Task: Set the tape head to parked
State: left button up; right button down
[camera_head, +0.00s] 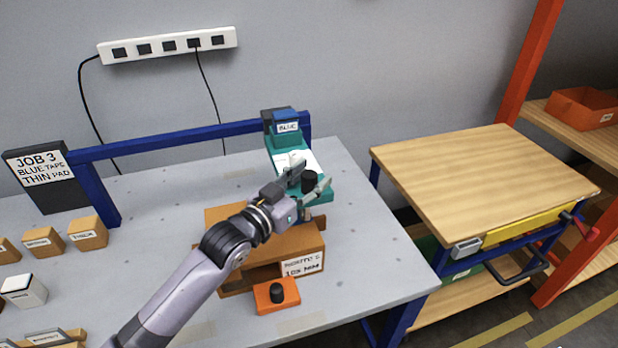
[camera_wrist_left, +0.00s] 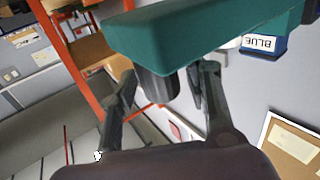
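The teal tape head (camera_head: 283,140) sits on the blue rail with a blue block marked BLUE (camera_head: 287,127) on top. Its teal body fills the top of the left wrist view (camera_wrist_left: 200,30). A black knob (camera_head: 309,181) sits at its front, and it also shows under the teal body in the left wrist view (camera_wrist_left: 158,86). My left gripper (camera_head: 309,176) is at this knob, one finger on each side. In the wrist view its fingers (camera_wrist_left: 163,82) are spread, with a gap at the right of the knob. My right gripper is not in view.
A cardboard box (camera_head: 305,262) stands below my left forearm. An orange block with a black knob (camera_head: 276,296) is in front of it. A JOB 3 BLUE TAPE THIN PAD sign (camera_head: 45,172) stands at the left. The wooden cart (camera_head: 480,175) at the right has a bare top.

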pick_arm(q)
grip_shut()
dwell(0.3)
dwell(0.3)
